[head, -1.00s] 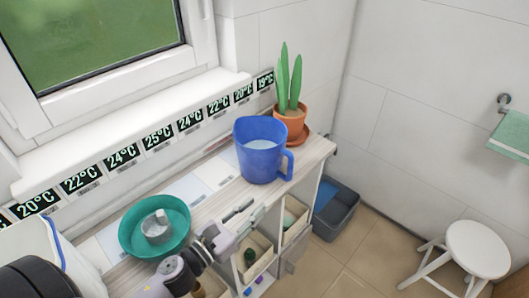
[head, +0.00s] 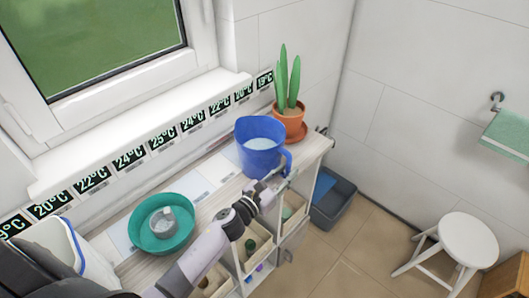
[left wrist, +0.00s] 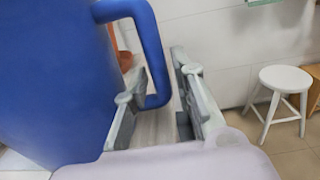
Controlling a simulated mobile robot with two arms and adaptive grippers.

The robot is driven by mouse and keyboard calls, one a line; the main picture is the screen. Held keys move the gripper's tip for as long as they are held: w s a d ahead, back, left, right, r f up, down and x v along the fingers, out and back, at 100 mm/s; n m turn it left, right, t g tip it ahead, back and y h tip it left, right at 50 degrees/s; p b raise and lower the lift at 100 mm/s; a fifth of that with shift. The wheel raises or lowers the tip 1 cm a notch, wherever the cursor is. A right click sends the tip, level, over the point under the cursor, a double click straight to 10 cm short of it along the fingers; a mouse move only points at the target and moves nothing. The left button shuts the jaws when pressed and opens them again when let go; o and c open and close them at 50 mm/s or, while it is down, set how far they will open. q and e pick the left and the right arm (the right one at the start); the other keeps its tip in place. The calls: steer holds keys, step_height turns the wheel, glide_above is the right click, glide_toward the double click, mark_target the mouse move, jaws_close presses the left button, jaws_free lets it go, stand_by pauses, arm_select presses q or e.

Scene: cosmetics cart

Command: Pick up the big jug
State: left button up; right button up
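The big blue jug (head: 257,158), holding something pale, stands upright on the cart top, its handle on the right side. My left gripper (head: 279,180) is at the handle. In the left wrist view the jug body (left wrist: 50,80) fills the left side. There the two fingers of the left gripper (left wrist: 160,95) are apart, with the lower part of the handle (left wrist: 154,60) showing between them; I see no clear grip on it. My right gripper is not in view.
A potted plant (head: 290,118) stands just behind the jug. A green bowl (head: 135,228) with a grey cup (head: 163,222) in it sits to the left. A grey bin (head: 334,205) is on the floor, and a white stool (head: 468,239) stands at right.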

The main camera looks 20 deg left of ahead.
arm_select(q)
steer(key=shift+w+d, duration=0.25)
steer(key=shift+w, duration=0.3)
steer(key=shift+c, duration=0.5)
jaws_close()
steer(key=shift+w+r, duration=0.1)
steer(key=shift+r, duration=0.05)
